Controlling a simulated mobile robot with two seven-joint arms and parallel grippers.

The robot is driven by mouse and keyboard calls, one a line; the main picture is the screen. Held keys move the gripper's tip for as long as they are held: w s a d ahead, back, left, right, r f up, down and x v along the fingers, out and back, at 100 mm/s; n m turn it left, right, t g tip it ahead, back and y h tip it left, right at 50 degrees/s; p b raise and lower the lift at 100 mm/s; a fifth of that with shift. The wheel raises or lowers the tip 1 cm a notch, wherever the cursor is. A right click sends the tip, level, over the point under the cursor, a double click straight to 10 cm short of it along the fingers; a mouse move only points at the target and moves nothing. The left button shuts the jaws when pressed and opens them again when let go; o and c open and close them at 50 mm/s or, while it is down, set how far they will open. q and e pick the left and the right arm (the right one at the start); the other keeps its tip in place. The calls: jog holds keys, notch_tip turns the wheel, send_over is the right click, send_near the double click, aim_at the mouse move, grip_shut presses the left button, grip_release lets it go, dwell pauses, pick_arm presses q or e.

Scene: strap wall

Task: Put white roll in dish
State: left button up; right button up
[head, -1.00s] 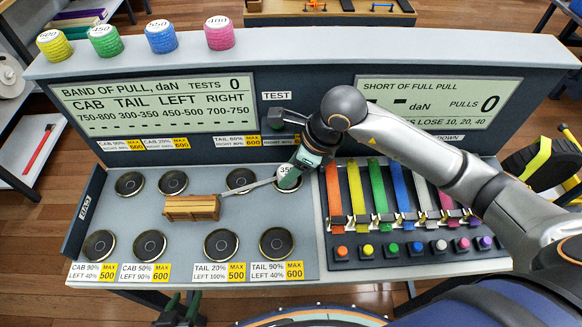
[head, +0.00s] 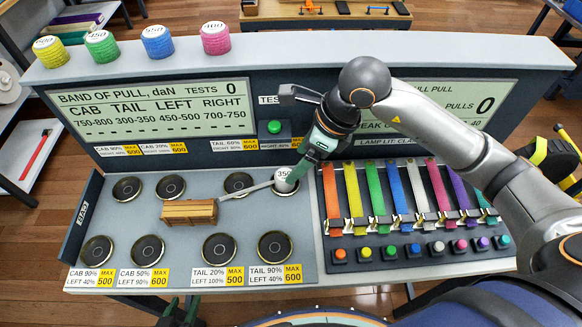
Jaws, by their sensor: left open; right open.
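The white roll (head: 284,186), with 350 on its top, stands at the right end of the back row of dishes. My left gripper (head: 181,312) is open and empty at the bottom edge, partly cut off.
Yellow (head: 51,53), green (head: 102,47), blue (head: 157,42) and pink (head: 215,38) rolls stand on the top ledge. Coloured straps (head: 375,190) hang at right.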

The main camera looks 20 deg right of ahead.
jog(key=v, duration=0.5)
jog(key=shift+r, duration=0.35)
